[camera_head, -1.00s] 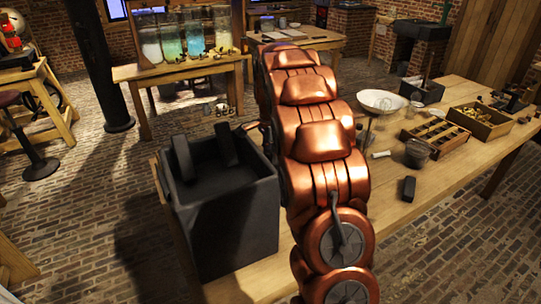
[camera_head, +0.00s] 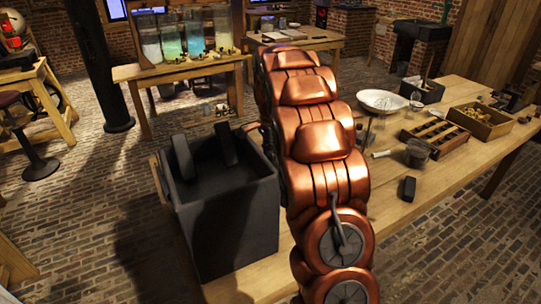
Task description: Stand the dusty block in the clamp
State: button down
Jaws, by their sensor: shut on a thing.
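My copper-coloured arm fills the middle of the view, and my gripper at its far end is hidden behind the arm's own links. Whatever it holds is hidden too. A small dark block (camera_head: 407,188) lies on the wooden table to the right of the arm; I cannot tell whether it is the dusty block. A large dark grey open box (camera_head: 238,225) stands left of the arm, with two dark slabs (camera_head: 183,157) (camera_head: 227,145) leaning up inside it. I cannot make out the clamp for certain.
The wooden table (camera_head: 385,225) has bare room around the small block. Farther right are a white bowl (camera_head: 382,101), a dark cup (camera_head: 417,153), a slotted wooden rack (camera_head: 435,138) and a wooden box (camera_head: 480,122). Glass jars (camera_head: 170,38) stand on a back bench.

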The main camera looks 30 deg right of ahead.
jog(key=shift+f, duration=0.1)
jog(key=c, duration=0.7)
grip_release()
